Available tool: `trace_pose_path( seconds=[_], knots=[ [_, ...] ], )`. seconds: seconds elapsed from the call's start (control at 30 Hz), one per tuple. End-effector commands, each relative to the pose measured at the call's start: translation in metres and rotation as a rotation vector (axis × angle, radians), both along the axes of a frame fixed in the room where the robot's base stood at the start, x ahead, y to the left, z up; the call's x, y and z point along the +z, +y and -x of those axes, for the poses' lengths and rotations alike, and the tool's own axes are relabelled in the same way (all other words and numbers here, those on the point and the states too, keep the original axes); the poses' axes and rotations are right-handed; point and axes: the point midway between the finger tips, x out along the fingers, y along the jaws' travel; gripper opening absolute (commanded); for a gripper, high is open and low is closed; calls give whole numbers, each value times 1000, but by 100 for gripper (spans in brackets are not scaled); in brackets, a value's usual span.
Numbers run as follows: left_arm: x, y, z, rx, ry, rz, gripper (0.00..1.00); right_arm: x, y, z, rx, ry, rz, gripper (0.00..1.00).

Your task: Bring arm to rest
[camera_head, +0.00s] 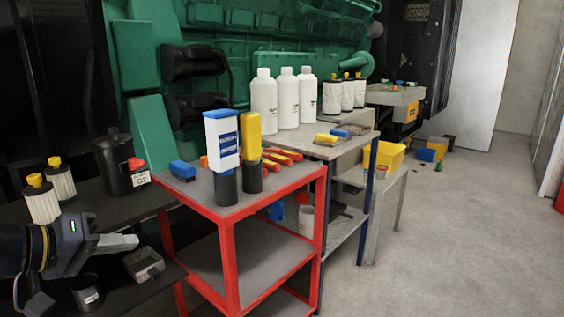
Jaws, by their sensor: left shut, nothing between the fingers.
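My left gripper (118,243) comes in from the left edge, low in the head view. It is shut and empty, with its fingers pointing right over the lower part of the dark shelf. It is apart from the red-framed cart (228,243) to its right. A small metal cup (86,292) and a grey metal box (143,264) are below and beside the fingers. My right gripper is not in view.
A dark canister (115,165) and filters with yellow caps (42,197) stand on the dark shelf (125,205). The cart bears a white-and-blue container (222,140) and a yellow one (251,137). White bottles (264,101) stand behind. Floor at right (460,240) is clear.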

Motion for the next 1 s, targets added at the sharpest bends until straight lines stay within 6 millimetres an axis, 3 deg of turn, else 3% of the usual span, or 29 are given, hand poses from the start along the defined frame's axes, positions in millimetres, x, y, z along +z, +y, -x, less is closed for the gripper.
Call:
trace_pose_path(
  seconds=[0.03,0.1,0.2,0.4,0.6,0.67,0.87,1.0],
  knots=[
    [-22,-18,26,-19,52,-44,0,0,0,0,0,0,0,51],
    [-54,-34,58,-33,126,-110,0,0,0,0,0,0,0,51],
    [-95,-48,96,-46,202,-193,0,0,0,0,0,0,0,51],
    [-158,-61,152,-65,291,-335,0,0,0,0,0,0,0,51],
    [-212,-67,196,-80,337,-464,0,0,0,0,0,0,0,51],
    [-188,-65,195,-77,339,-464,0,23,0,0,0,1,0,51],
    [-144,-65,194,-76,340,-462,0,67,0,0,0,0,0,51],
    [-104,-65,194,-76,340,-462,0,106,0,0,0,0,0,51]
  ],
)
